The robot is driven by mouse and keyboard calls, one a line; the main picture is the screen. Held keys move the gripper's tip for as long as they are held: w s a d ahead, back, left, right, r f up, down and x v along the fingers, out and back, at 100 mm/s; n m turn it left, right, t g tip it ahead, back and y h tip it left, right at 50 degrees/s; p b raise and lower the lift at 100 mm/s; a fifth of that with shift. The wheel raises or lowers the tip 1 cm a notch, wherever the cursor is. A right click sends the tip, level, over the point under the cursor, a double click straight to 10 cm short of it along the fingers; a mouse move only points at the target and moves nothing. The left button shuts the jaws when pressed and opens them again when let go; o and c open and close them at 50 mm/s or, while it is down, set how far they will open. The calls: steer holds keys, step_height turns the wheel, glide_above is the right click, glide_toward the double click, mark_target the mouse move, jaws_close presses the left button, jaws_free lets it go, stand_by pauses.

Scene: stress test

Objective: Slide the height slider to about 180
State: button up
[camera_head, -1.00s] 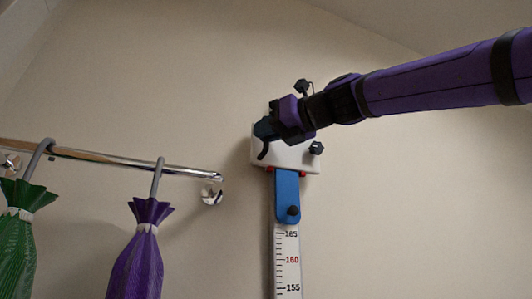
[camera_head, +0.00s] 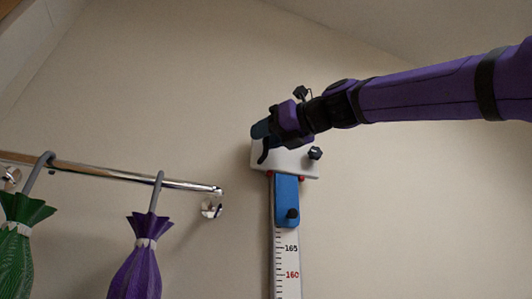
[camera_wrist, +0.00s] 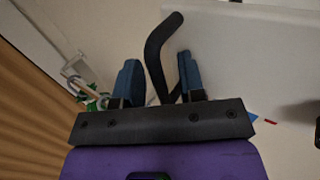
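The height slider is a white block (camera_head: 293,161) with a blue bracket (camera_head: 286,190) and black knob below it, on an upright white scale (camera_head: 287,262). The bracket's lower end sits a little above the 165 mark, the highest number showing. My gripper (camera_head: 262,133) is in front of the white block's upper left and hides part of it. A black curved handle (camera_head: 263,156) hangs below the fingers. Contact cannot be told.
A chrome rail (camera_head: 120,173) on the wall at left ends short of the scale. A green umbrella (camera_head: 18,245) and a purple umbrella (camera_head: 138,265) hang from it. A black knob (camera_head: 315,153) sticks out at the block's right. The wall above is clear.

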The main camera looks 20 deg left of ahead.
steer(key=v, duration=1)
steer(key=shift+s+d, duration=0.2)
steer(key=shift+d, duration=0.15)
